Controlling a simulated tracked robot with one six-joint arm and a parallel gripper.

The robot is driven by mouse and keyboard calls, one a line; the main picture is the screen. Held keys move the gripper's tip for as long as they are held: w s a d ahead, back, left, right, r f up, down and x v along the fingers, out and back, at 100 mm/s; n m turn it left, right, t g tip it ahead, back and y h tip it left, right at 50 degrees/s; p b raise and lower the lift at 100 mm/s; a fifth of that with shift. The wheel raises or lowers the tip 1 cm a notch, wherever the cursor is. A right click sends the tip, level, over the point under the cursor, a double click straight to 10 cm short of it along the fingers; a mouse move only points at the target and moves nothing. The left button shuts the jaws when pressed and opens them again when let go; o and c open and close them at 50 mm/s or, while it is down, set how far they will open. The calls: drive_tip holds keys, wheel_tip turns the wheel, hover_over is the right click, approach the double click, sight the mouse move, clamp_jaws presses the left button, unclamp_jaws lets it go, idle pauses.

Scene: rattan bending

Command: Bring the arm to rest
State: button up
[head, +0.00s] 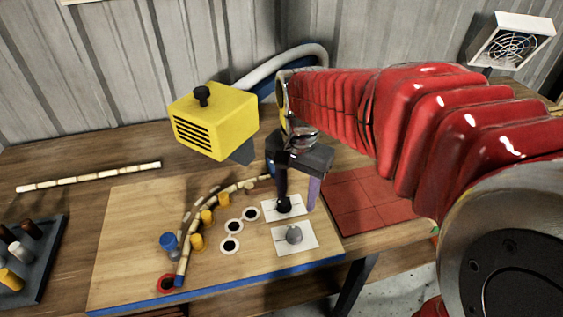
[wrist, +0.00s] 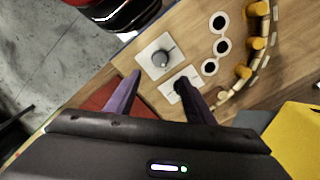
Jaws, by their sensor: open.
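My gripper (head: 298,190) is open and empty. It hangs fingers down over the right part of the light wooden board (head: 130,255), above two white plates with knobs. In the wrist view its two purple fingers (wrist: 160,97) stand apart. One finger lies in front of the plate with the black knob (head: 284,204). The plate with the grey knob (head: 294,236) is nearer the board's front edge. My red ribbed arm reaches in from the right. I cannot tell how high the fingertips are above the board.
A curved rattan cane (head: 184,256) runs along yellow pegs (head: 208,217) on the board. A yellow box (head: 214,122) stands behind. A red tiled mat (head: 358,202) lies to the right. A dark peg tray (head: 40,258) and a straight cane (head: 90,177) are at left.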

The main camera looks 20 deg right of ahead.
drive_tip(key=s+r+n+t, duration=0.4)
drive_tip(key=s+n+t, duration=0.1)
drive_tip(key=s+n, duration=0.4)
drive_tip(key=shift+s+r+t, duration=0.15)
drive_tip(key=shift+s+t, duration=0.15)
drive_tip(key=shift+s, duration=0.45)
idle(0.4)
